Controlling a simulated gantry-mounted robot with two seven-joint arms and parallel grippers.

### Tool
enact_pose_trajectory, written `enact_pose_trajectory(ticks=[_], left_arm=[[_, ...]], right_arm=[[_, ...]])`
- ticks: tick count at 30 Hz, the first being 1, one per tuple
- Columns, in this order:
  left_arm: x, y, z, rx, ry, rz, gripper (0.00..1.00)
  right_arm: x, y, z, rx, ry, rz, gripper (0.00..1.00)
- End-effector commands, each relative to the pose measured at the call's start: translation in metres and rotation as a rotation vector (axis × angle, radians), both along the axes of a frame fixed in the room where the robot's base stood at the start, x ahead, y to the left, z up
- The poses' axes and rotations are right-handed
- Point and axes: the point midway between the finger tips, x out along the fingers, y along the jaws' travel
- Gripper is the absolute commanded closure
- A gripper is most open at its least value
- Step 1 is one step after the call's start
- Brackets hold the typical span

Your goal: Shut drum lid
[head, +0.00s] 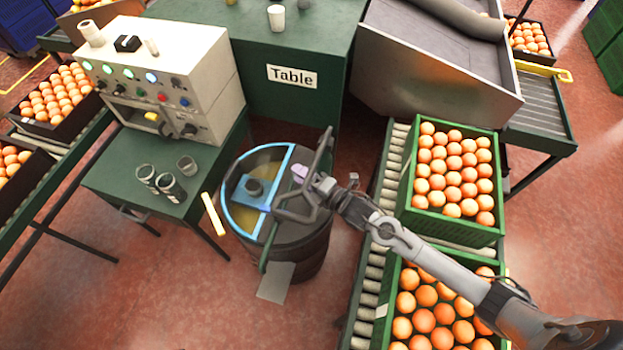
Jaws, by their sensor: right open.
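The drum (300,257) is a dark round barrel standing on the floor near the middle of the head view. Blue edging (227,187) runs around the left part of its top, and a yellowish inside with a dark round piece shows there. Dark bars and a plate, which look like the raised lid (325,152), stand at the drum's right side. My right gripper (305,182) is open at these bars, beside a small pale purple piece (299,171). I cannot tell whether it touches them. My left gripper is not in view.
A green table (290,107) stands behind the drum. A control box (165,70) and several cups are on a green stand (120,185) at left. Green crates of oranges (455,232) sit on a roller conveyor (388,190) to the right. Red floor is open in front of the drum.

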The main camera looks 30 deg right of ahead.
Motion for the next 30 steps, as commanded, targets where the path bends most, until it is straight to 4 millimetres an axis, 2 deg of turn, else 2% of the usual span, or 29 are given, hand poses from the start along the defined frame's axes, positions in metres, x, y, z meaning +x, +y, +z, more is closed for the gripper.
enact_pose_trajectory(ticks=[3,9,24,27,30], left_arm=[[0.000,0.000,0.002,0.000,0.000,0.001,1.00],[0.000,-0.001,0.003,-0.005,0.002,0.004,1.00],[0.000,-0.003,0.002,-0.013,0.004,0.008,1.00],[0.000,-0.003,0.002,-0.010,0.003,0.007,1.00],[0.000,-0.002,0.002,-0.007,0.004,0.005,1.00]], right_arm=[[-0.011,-0.005,0.001,0.000,0.001,0.000,0.58],[-0.018,-0.008,0.002,0.001,0.001,0.000,0.58],[-0.019,-0.008,0.001,0.000,0.002,0.000,0.58],[-0.025,-0.008,-0.007,0.001,0.017,-0.001,0.58],[-0.040,-0.003,-0.025,0.018,0.055,-0.003,0.58]])
